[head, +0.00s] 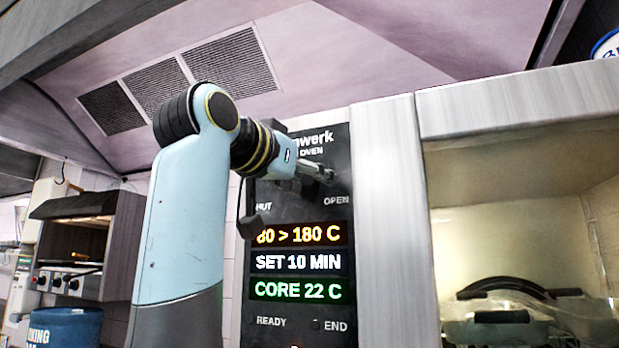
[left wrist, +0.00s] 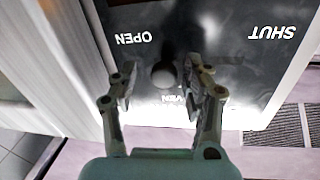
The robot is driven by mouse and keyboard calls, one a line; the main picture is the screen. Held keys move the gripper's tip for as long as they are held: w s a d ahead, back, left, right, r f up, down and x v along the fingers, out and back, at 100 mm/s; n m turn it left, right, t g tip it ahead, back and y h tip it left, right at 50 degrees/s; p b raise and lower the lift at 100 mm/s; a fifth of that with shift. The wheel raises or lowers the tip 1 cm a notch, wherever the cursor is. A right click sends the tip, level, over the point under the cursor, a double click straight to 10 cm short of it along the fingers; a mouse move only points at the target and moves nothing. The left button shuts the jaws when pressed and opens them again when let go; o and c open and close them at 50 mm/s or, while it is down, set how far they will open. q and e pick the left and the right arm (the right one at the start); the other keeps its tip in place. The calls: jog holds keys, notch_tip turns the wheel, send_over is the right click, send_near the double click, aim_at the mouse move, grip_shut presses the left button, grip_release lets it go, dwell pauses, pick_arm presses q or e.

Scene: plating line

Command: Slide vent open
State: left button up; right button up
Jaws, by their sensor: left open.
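The vent's slider appears as a dark round knob (left wrist: 163,75) on the black oven panel (left wrist: 225,75) in the left wrist view. In that upside-down view the knob is nearer the word OPEN (left wrist: 131,38) than the word SHUT (left wrist: 271,32). My left gripper (left wrist: 163,92) is open, with one finger on each side of the knob; I cannot tell whether either touches it. In the head view my left gripper (head: 322,173) is at the upper panel, above OPEN (head: 338,200), and hides the knob. My right gripper is not in view.
Lit readouts (head: 298,262) fill the panel below the lettering. A steel frame (head: 392,220) stands right of the panel, beside a lit oven chamber (head: 510,235) with dark items inside. A hood with grilles (head: 180,80) hangs above. A blue barrel (head: 62,328) stands lower left.

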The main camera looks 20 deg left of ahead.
pick_arm(q)
jog(key=s+a, duration=0.1)
jog(key=s, duration=0.6)
jog(key=shift+s, duration=0.15)
jog(key=shift+a, duration=0.1)
